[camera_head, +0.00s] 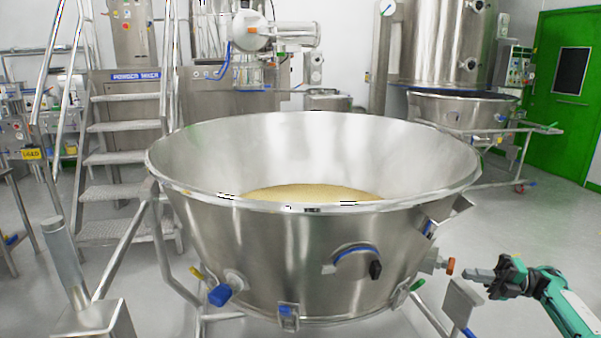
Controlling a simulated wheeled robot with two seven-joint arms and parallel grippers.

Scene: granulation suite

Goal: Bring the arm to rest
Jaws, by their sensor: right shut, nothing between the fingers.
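My right gripper (482,273) is at the lower right, at the end of my green and white arm. Its fingers are shut and hold nothing. They point left toward an orange-ended fitting (450,266) on the side of a large steel bowl, with a small gap between them as seen here. The steel bowl (290,250) fills the middle of the view and holds tan powder (310,193). My left gripper does not show.
The bowl stands on a tubular frame (165,250) with a flat plate (462,303) just below my right gripper. Metal stairs (122,158) stand at the back left, a second bowl on a trolley (465,110) at the back right. The floor at right (555,225) is clear.

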